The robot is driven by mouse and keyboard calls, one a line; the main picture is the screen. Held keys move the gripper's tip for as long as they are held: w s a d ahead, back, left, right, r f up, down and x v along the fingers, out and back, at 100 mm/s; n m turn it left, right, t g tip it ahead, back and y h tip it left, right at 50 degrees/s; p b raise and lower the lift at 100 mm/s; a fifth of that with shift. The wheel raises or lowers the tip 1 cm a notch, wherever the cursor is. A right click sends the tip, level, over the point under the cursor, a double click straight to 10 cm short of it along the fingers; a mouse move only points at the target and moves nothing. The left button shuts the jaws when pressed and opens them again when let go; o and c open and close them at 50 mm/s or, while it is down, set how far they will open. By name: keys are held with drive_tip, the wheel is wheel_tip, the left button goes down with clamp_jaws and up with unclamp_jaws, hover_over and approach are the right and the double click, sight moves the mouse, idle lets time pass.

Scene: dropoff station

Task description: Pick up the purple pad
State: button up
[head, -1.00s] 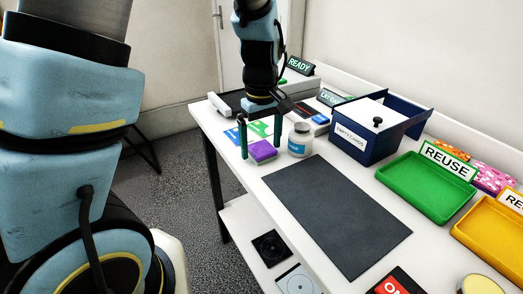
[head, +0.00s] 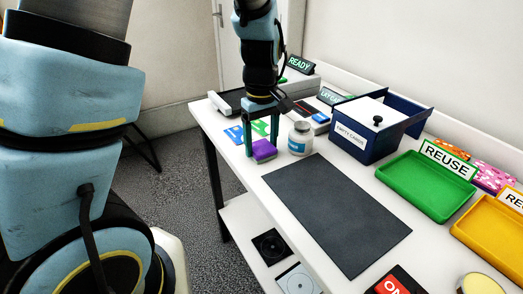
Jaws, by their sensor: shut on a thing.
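The purple pad (head: 264,151) is a small block near the left edge of the white table, in the head view. My gripper (head: 261,141) points down over it, with its two green fingers at the pad's sides, shut on it. The pad looks at or just above the table top; I cannot tell which. Its far side is partly hidden by the fingers.
A dark mat (head: 336,213) lies in front. A blue box (head: 372,138), a green tray (head: 427,187) and a yellow tray (head: 490,232) stand along the right. Blue and green cards (head: 236,133) lie behind the pad.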

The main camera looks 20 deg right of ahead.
sight(261, 146)
drive_tip(key=shift+r+b, duration=0.35)
drive_tip(key=shift+r, duration=4.65)
